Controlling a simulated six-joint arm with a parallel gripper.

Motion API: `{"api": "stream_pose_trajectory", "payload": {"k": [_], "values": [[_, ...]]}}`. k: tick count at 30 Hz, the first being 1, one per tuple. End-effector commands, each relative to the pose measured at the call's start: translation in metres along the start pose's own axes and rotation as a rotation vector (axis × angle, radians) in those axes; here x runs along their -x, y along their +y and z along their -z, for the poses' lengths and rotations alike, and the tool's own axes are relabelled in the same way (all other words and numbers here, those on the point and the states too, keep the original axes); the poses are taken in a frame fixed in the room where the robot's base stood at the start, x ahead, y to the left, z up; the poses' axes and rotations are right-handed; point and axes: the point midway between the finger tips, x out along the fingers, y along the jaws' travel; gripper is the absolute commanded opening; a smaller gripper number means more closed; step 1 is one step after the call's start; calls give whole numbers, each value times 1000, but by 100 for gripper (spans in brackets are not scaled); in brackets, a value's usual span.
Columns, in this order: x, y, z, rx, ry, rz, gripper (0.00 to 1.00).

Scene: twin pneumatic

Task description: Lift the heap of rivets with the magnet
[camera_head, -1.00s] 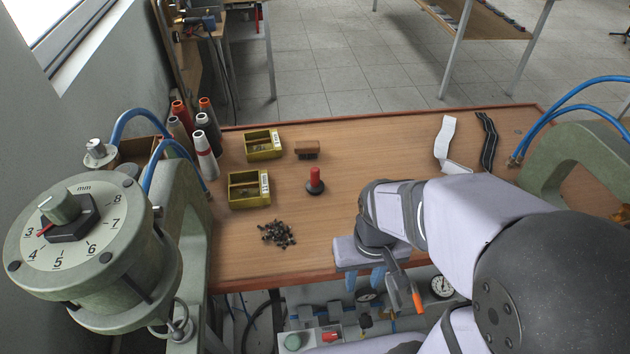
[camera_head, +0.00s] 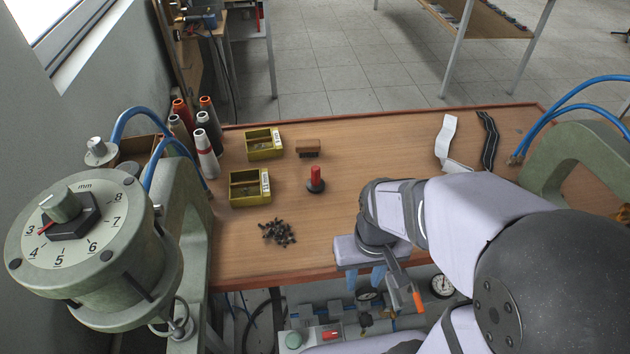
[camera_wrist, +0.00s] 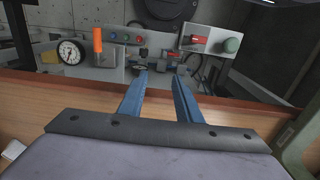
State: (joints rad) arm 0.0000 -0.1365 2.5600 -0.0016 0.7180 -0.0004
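The heap of rivets (camera_head: 278,233) is a small dark pile lying on the left front part of the wooden table. The magnet (camera_head: 316,180) stands upright behind it and to the right, with a red handle on a dark round base. My gripper (camera_head: 366,278) is over the table's front edge, to the right of the rivets and magnet and apart from both. In the wrist view its two blue fingers (camera_wrist: 160,85) are spread with nothing between them. The wrist view shows neither the rivets nor the magnet.
Two yellow bins (camera_head: 249,187) and a brown block (camera_head: 307,147) stand behind the rivets. Thread cones (camera_head: 206,150) stand at the back left. Green presses (camera_head: 185,240) flank the table. A white strip (camera_head: 446,138) lies at the back right. The middle of the table is clear.

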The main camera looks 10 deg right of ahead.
Motion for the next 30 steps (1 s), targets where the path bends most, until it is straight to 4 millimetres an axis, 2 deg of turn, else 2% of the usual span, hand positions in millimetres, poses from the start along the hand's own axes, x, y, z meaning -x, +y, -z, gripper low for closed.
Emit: {"api": "stream_pose_trajectory", "payload": {"k": [7, 8, 10, 11, 20, 23, 26, 29, 30], "values": [[0, 0, 0, 0, 0, 0, 31], [0, 0, 0, 0, 0, 0, 34], [0, 0, 0, 0, 0, 0, 50], [0, 0, 0, 0, 0, 0, 54], [1, 0, 2, 0, 3, 0, 54], [4, -1, 16, 1, 19, -3, 54], [12, -3, 46, 2, 56, -7, 54], [22, -8, 91, 3, 114, -13, 54], [26, -11, 111, 2, 141, -15, 54]]}}
